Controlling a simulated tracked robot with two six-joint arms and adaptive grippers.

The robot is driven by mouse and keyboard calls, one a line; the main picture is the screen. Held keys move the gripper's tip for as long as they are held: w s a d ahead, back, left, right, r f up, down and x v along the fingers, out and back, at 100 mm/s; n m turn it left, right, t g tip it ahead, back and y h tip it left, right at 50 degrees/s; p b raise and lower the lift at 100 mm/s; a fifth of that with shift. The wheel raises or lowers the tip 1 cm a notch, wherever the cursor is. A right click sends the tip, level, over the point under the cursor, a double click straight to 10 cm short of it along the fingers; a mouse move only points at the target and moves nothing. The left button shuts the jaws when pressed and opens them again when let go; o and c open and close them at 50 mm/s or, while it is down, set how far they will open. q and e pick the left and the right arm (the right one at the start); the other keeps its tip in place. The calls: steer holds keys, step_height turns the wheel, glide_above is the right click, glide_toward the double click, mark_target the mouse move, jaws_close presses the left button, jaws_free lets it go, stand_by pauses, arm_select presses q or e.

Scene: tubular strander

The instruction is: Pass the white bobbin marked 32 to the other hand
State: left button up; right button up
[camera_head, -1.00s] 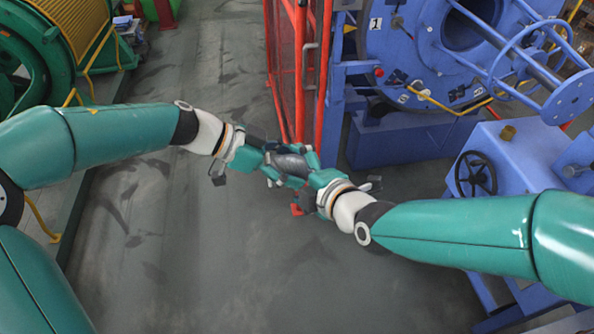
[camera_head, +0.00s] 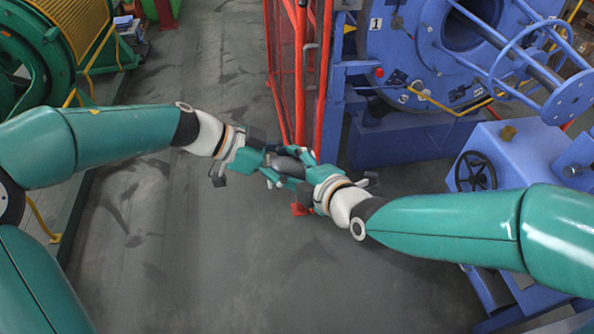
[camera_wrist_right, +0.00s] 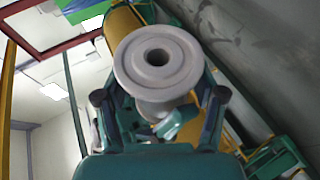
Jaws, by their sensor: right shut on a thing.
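The bobbin (camera_head: 287,163) is between my two grippers in the head view, mostly covered by their fingers. In the right wrist view the bobbin (camera_wrist_right: 158,60) shows its round, pale grey flange with a centre hole facing the camera. No number can be read on it. My right gripper (camera_head: 287,168) is shut on the bobbin, and its fingers (camera_wrist_right: 160,104) stand on either side of it in the wrist view. My left gripper (camera_head: 268,160) meets the bobbin from the left. Its fingers overlap the bobbin and the right gripper, so its opening and any contact cannot be made out.
A red mesh guard (camera_head: 296,70) stands just behind the grippers. The blue strander (camera_head: 430,60) is at the back right, with a blue cabinet and black handwheel (camera_head: 475,172) before it. A green machine (camera_head: 60,50) is at the back left. The grey floor (camera_head: 230,260) in front is clear.

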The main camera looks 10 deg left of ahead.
arm_select(q)
steer(key=o, duration=0.5)
steer(key=shift+w+r, duration=0.15)
steer(key=shift+r, duration=0.25)
arm_select(e)
steer(key=shift+s+f, duration=0.2)
steer(key=shift+f, duration=0.2)
arm_select(q)
steer(key=shift+o, duration=0.2)
steer(key=shift+f, duration=0.1)
arm_select(e)
steer(key=shift+r, duration=0.1)
steer(key=shift+w, duration=0.1)
arm_select(q)
steer(key=shift+a, duration=0.1)
arm_select(e)
steer(key=shift+r, duration=0.1)
